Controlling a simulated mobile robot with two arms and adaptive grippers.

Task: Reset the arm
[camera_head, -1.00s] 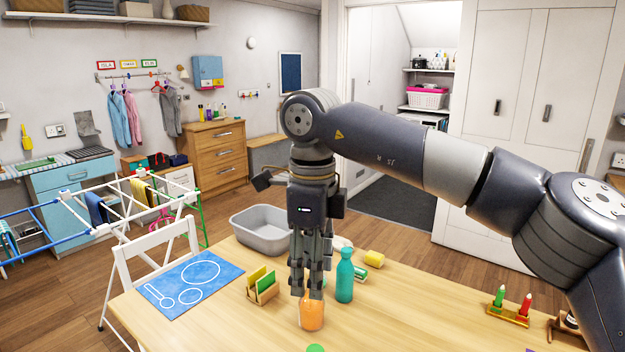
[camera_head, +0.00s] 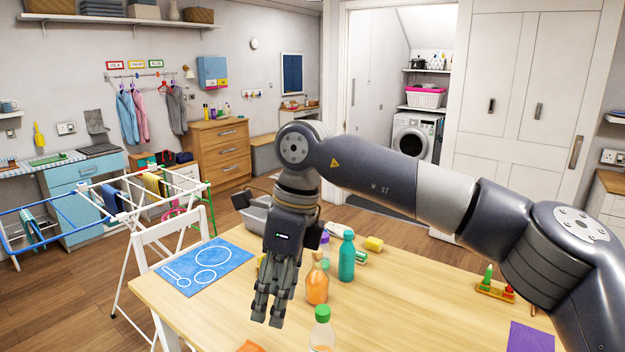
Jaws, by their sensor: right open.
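My right arm reaches in from the right in the head view, and its gripper (camera_head: 268,310) points down over the wooden table (camera_head: 420,315). The right gripper is open with nothing between its fingers. It is left of an orange bottle (camera_head: 317,287), apart from it as far as I can see. A teal bottle (camera_head: 347,258) stands to the right of the orange one. The gripper partly hides a yellow item behind it and the grey basin (camera_head: 254,216) at the table's far side. My left gripper is not in view.
A clear bottle with a green cap (camera_head: 322,330) stands near the front edge. A blue mat (camera_head: 205,266) lies at the left. A yellow cup (camera_head: 373,243) and a pegged stand (camera_head: 494,288) are further right. The table's right-centre is clear. A drying rack (camera_head: 110,205) stands left.

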